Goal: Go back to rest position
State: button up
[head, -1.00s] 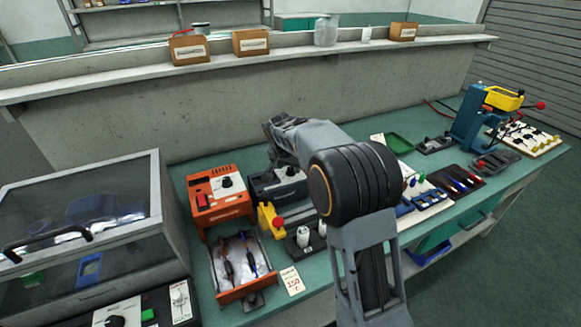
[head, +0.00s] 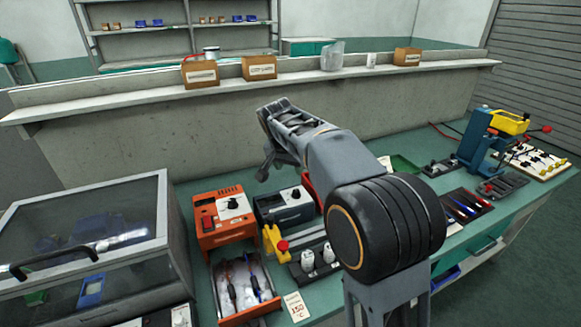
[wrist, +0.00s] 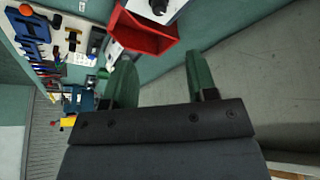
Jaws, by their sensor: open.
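My gripper (wrist: 162,82) shows in the wrist view with two green fingers spread apart and nothing between them. In the head view my arm rises from the lower right and its end (head: 268,168) hangs above the back of the green bench (head: 185,190), near the wall. The fingers are small and partly hidden there. The gripper is apart from the things on the bench, above and behind the orange device (head: 215,232) and the dark grey device (head: 285,208).
An orange drawer (head: 250,318) with tools stands open at the bench front. A lidded clear case (head: 85,240) is at left. A blue press (head: 480,140) is at right. The shelf (head: 120,107) holds cardboard boxes (head: 200,76). A red bin (wrist: 145,35) is near my fingers in the wrist view.

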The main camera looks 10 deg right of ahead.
jog(key=s+f+n+g+y+p, duration=0.1)
jog(key=s+f+n, duration=0.4)
jog(key=s, duration=0.2)
jog(key=s+d+r+n+p, duration=0.1)
jog(key=s+p, duration=0.1)
jog(key=s, duration=0.7)
jog(key=s+d+r+n+y+p, duration=0.1)
jog(key=s+d+r+p, duration=0.1)
jog(key=s, duration=0.8)
jog(key=shift+s+t+y+p, duration=0.15)
jog(key=shift+t+y+p, duration=0.2)
jog(key=shift+p, duration=0.35)
